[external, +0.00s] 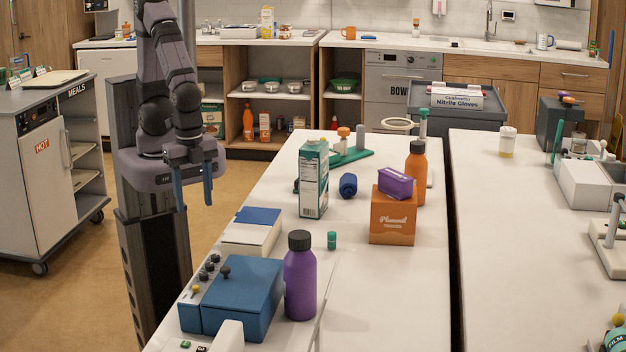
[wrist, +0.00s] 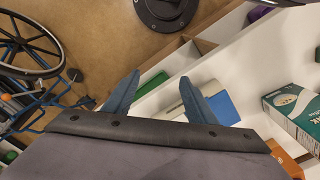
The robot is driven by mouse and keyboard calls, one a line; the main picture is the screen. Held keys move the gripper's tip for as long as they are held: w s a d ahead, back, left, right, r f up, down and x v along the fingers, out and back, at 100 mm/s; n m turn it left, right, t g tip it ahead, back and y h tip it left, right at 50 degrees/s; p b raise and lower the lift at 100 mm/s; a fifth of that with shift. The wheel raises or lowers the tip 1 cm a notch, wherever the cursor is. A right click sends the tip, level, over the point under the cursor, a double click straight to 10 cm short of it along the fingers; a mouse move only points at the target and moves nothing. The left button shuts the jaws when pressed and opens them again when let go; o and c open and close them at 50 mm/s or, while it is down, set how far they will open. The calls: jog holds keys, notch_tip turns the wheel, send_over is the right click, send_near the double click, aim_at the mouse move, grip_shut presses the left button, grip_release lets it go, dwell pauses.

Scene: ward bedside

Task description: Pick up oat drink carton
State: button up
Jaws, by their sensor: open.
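The oat drink carton (external: 313,180) is most likely the tall white and teal carton standing upright on the white table; its label is too small to read. It also shows at the right edge of the wrist view (wrist: 292,108), partly cut off. My gripper (external: 194,194) hangs to the left of the table, left of the carton and well apart from it. Its two blue fingers are spread and empty, and they show in the wrist view (wrist: 160,95).
Near the carton are a blue roll (external: 348,186), an orange box (external: 393,216) with a purple box (external: 397,182) on it, and an orange bottle (external: 416,170). A purple bottle (external: 300,278) and blue case (external: 240,296) stand in front. Bare tabletop lies right of the purple bottle.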

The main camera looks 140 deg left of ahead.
dwell(0.4)
jog(key=o, duration=1.1)
